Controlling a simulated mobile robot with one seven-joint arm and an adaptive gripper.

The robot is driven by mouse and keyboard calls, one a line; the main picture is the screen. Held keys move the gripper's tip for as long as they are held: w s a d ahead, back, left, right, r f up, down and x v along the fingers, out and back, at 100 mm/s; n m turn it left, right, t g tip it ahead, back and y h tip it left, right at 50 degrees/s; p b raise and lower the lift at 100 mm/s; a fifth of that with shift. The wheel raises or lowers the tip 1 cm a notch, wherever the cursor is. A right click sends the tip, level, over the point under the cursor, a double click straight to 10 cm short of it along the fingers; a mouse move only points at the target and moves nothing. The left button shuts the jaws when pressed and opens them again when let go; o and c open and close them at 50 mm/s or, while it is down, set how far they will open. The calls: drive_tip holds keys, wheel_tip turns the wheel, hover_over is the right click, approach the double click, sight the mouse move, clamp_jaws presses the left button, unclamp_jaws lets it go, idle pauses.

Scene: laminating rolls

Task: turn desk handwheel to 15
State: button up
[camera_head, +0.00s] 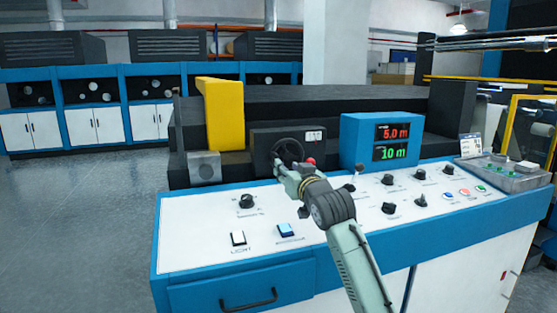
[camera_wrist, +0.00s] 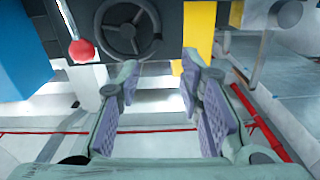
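The black desk handwheel (camera_head: 288,150) stands upright on a dark panel at the back of the desk. In the wrist view the handwheel (camera_wrist: 128,28) shows whole at the top, with its hub and spokes. My gripper (camera_head: 282,168) is just in front of it and a little low in the head view. In the wrist view my gripper (camera_wrist: 158,72) is open, with nothing between its purple-grey pads, and the wheel lies beyond the left fingertip. A small white counter (camera_head: 314,136) sits right of the wheel; its digits are too small to read.
A red ball knob (camera_head: 310,161) is close right of the wheel; it also shows in the wrist view (camera_wrist: 82,50). A blue display box (camera_head: 381,140) reads about 5.0 m in red and 10 m in green. A yellow block (camera_head: 222,113) stands left. Knobs and buttons cover the desktop.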

sight(277, 155)
drive_tip(key=p+x, duration=0.3)
drive_tip(key=x, duration=0.7)
drive_tip(key=shift+w+f+p, duration=0.1)
drive_tip(key=shift+w+p, duration=0.3)
clamp_jaws()
